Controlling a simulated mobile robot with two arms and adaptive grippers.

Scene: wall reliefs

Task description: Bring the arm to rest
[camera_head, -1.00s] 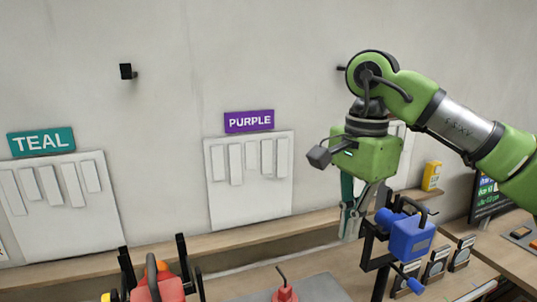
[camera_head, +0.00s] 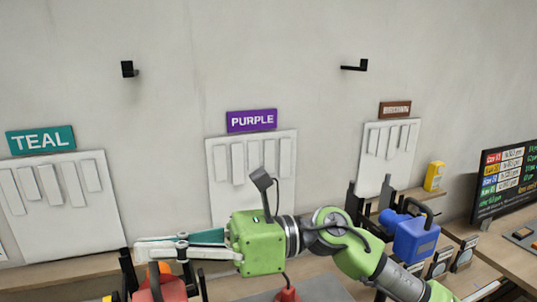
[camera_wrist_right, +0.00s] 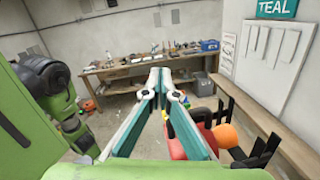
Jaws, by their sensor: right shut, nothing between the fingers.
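My right arm is green with a grey wrist. Its gripper (camera_head: 160,249) lies level in the head view, fingers pointing left, in front of the wall below the teal and purple panels. The fingers are shut with nothing between them. In the right wrist view the two teal and pale fingers (camera_wrist_right: 159,84) meet at their tips, over open floor toward a far workbench. My left gripper does not show in the head view.
The teal panel (camera_head: 60,204), purple panel (camera_head: 219,196) and brown panel (camera_head: 379,168) hang on the wall. A red object (camera_head: 160,289) in a black stand is close below the gripper. A blue tool (camera_head: 412,238) stands at right. A workbench (camera_wrist_right: 130,80) is farther off.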

